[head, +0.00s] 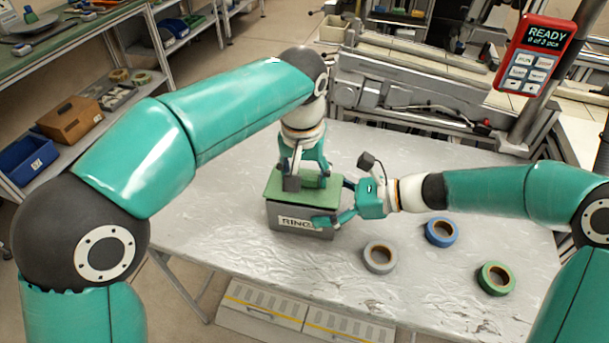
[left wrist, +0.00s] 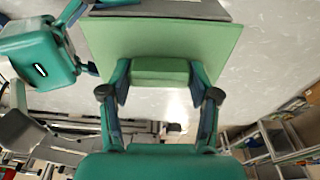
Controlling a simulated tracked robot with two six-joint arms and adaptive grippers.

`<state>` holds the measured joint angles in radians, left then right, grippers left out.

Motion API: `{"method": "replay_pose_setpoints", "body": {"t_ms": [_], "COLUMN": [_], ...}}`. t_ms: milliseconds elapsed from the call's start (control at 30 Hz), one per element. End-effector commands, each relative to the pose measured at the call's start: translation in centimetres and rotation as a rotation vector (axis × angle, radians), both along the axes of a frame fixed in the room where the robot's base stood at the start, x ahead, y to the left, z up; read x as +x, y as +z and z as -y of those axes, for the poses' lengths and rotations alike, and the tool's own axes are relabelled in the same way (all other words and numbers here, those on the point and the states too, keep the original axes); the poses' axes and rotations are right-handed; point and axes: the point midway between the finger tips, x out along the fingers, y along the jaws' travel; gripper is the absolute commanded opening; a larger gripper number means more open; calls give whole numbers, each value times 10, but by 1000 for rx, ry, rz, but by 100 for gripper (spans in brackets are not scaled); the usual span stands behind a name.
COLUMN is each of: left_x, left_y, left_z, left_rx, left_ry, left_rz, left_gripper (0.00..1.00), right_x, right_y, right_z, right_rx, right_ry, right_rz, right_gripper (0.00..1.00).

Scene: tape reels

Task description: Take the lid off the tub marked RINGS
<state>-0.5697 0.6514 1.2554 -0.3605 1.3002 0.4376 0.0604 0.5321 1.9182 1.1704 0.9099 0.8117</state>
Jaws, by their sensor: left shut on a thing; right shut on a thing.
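The tub marked RINGS (head: 273,215) is a grey box standing upright on the table. Its flat green lid (head: 280,188) covers the top, with no clear gap visible beneath it. My left gripper (head: 306,180) reaches down from above and is shut on the lid's raised handle. In the left wrist view the green handle block (left wrist: 160,70) sits between my left fingers (left wrist: 160,84), with the lid (left wrist: 215,45) behind it. My right gripper (head: 338,207) comes from the right and is shut on the tub's right end, one finger across the front beside the label.
A grey tape reel (head: 369,261), a blue reel (head: 431,235) and a green reel (head: 486,284) lie on the silver table (head: 220,235) to the tub's right. The table left of the tub is clear. A red READY panel (head: 533,52) stands at the upper right.

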Motion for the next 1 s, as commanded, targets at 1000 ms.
{"method": "replay_pose_setpoints", "body": {"t_ms": [1000], "left_x": [1], "left_y": [45], "left_z": [0], "left_rx": [-2], "left_ry": [0], "left_rz": [3], "left_gripper": [20], "right_x": [0], "right_y": [0], "right_z": [0], "right_rx": [-1], "right_ry": [0], "right_rz": [-1], "right_gripper": [25]}}
